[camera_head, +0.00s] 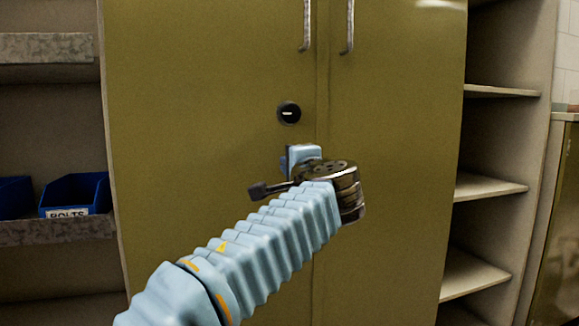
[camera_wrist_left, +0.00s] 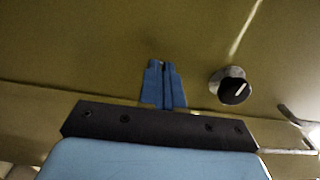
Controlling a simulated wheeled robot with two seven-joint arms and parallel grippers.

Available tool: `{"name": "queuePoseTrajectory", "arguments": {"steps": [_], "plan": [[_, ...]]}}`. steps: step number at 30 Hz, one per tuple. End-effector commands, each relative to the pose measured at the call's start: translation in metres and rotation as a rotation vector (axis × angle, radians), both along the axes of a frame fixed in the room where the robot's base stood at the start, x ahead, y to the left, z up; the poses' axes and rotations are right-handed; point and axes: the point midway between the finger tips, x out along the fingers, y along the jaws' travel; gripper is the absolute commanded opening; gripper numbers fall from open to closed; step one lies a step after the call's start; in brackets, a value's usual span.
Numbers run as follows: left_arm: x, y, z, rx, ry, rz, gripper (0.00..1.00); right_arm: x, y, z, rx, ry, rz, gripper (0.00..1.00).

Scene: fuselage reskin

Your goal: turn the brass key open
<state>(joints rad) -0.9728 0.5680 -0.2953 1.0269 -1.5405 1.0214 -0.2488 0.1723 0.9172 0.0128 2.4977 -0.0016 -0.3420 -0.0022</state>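A round black lock (camera_head: 289,113) sits on the left door of an olive cabinet, close to the middle seam. A short pale bar, perhaps the key's head, lies horizontal across it. In the left wrist view the lock (camera_wrist_left: 231,88) has a silvery collar and the bar looks slanted. My left gripper (camera_head: 303,154) is just below the lock in the head view, apart from it. In the left wrist view its two blue fingers (camera_wrist_left: 163,84) are side by side with only a thin seam between them and nothing visible held. My right gripper is out of view.
Two vertical metal handles (camera_head: 306,25) hang above the lock, one on each cabinet door (camera_head: 200,130). Open shelves stand on both sides. A blue bin (camera_head: 76,192) labelled BOLTS is on the left shelf. The door face around the lock is clear.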

Motion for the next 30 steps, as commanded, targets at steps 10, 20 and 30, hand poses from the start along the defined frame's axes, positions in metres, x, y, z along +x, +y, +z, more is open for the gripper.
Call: {"name": "queuePoseTrajectory", "arguments": {"steps": [10,20,30], "plan": [[0.001,0.002,0.001,-0.001,-0.002,0.002,0.29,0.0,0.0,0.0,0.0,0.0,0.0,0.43],[-0.003,-0.001,0.0,0.0,-0.001,-0.001,0.3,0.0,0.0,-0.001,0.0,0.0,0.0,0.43],[-0.066,-0.022,0.0,-0.001,-0.001,-0.005,0.3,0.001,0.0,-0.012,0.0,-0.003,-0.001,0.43]]}}
